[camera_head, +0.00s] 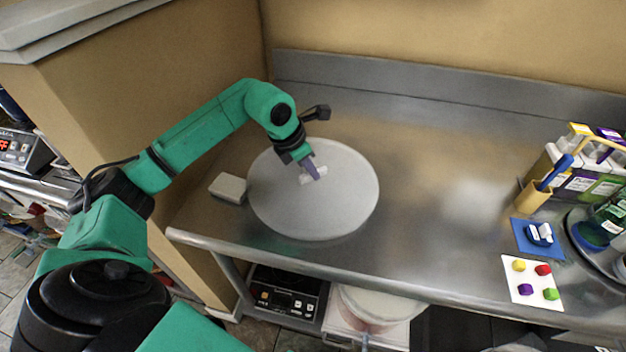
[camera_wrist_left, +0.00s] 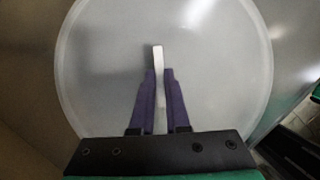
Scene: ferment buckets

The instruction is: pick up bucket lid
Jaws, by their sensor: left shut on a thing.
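The bucket lid (camera_head: 340,205) is a large round pale disc with a white handle at its middle, at the left part of the steel counter in the head view. In the left wrist view the lid (camera_wrist_left: 225,60) fills most of the picture. My left gripper (camera_head: 314,174) is over the middle of the lid. Its purple fingers are shut on the lid's upright white handle (camera_wrist_left: 158,58), with the handle between the fingertips (camera_wrist_left: 161,85). I cannot tell whether the lid rests on the counter or hangs just above it. My right gripper is not in view.
A small pale block (camera_head: 228,188) sits just left of the lid. A white card with coloured pieces (camera_head: 532,282), a blue mat (camera_head: 520,243) and a bottle caddy (camera_head: 590,165) stand at the right. A bucket (camera_head: 375,308) is below the counter (camera_head: 430,185), whose middle is clear.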

